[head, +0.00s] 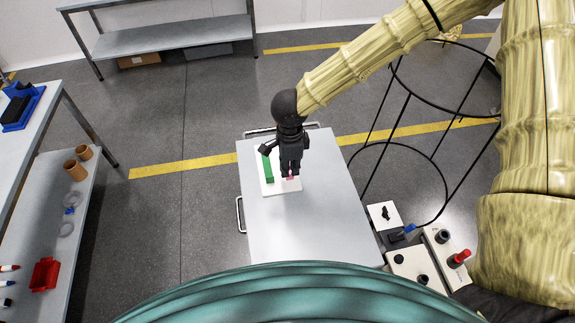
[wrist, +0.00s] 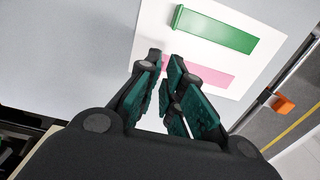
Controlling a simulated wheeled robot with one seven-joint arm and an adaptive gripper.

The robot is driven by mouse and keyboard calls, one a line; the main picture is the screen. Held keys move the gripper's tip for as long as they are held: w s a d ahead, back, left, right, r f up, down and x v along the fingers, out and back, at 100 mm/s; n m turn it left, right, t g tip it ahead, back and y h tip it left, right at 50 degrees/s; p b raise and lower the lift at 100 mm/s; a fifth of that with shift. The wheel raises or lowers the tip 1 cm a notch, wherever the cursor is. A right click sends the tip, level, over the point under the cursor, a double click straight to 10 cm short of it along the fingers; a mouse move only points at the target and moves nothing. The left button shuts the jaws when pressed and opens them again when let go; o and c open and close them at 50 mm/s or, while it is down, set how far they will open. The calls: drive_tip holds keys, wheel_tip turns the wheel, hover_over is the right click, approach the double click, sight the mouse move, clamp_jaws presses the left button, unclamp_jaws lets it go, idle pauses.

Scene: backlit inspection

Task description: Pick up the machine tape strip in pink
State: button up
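The pink tape strip (wrist: 212,73) lies flat on a white sheet (wrist: 155,25), beside a green strip (wrist: 215,30). In the wrist view its near-left end is partly hidden behind my right-hand finger. In the head view only a small bit of the pink strip (head: 291,178) shows below my gripper. My gripper (wrist: 164,62) is partly open, with a narrow gap between its green-padded fingers and nothing seen held in it. Its tips are over the pink strip's left end; whether they touch it I cannot tell. In the head view my gripper (head: 288,172) points down over the sheet.
The sheet lies on a light grey cart top (head: 305,225), whose front part is clear. The green strip (head: 268,168) lies close left of my gripper. Control boxes (head: 415,262) and a black wire stand (head: 425,155) are at right. A shelf (head: 60,215) stands at left.

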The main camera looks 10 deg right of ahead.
drive_tip(key=shift+f+p, duration=0.5)
drive_tip(key=shift+f, duration=1.3)
clamp_jaws()
